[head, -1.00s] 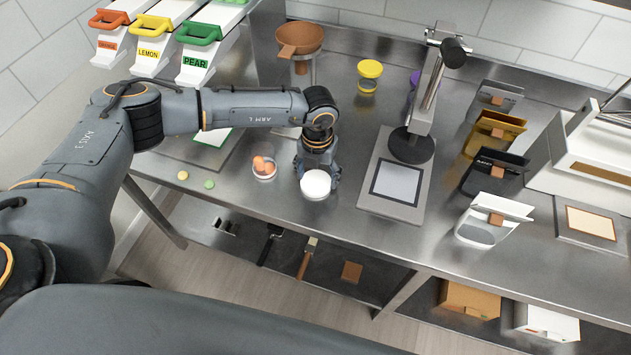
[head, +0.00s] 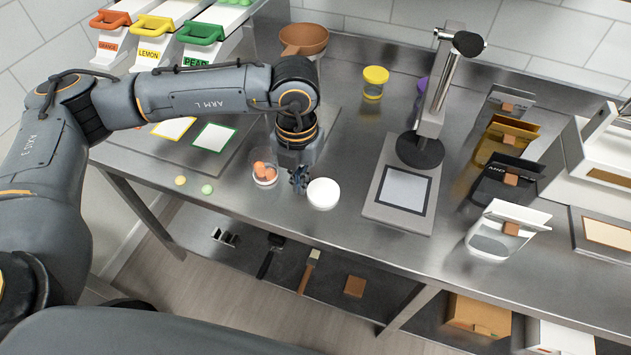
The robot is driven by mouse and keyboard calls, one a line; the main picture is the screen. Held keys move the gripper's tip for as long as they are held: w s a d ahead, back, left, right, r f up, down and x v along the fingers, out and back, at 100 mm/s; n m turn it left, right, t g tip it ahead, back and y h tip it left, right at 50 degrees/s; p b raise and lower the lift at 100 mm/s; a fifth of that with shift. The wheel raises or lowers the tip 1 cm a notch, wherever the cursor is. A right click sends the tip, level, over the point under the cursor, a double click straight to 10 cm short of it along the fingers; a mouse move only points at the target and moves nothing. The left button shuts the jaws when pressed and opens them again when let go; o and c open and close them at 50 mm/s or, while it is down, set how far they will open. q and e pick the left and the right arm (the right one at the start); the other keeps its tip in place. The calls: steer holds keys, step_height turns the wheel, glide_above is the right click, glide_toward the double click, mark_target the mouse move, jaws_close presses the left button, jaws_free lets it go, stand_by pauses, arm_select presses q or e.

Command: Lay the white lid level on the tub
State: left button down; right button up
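The round white lid (head: 323,194) lies on the steel counter in the head view, flat as far as I can see. The clear tub (head: 264,174), holding orange pieces, stands to the left of the lid. My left gripper (head: 299,181) points down between the tub and the lid, close to the lid's left edge. I cannot tell whether its fingers touch the lid, or how far they are apart. The arm's wrist hides the counter behind it. My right gripper is not in view.
A scale-like plate with a stand (head: 404,190) is right of the lid. Yellow (head: 181,180) and green (head: 207,189) pieces lie near the front edge. Several pouches stand at right.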

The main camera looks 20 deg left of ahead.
arm_select(q)
steer(key=s+a+r+b, duration=0.1)
steer(key=s+r, duration=0.1)
steer(key=s, duration=0.3)
steer(key=shift+s+r+b, duration=0.3)
steer(key=shift+s+r, duration=0.05)
steer(key=shift+r, duration=0.05)
steer(key=c, duration=2)
jaws_free()
steer(key=shift+a, duration=0.1)
steer(key=shift+c, duration=0.2)
steer(key=o, duration=1.6)
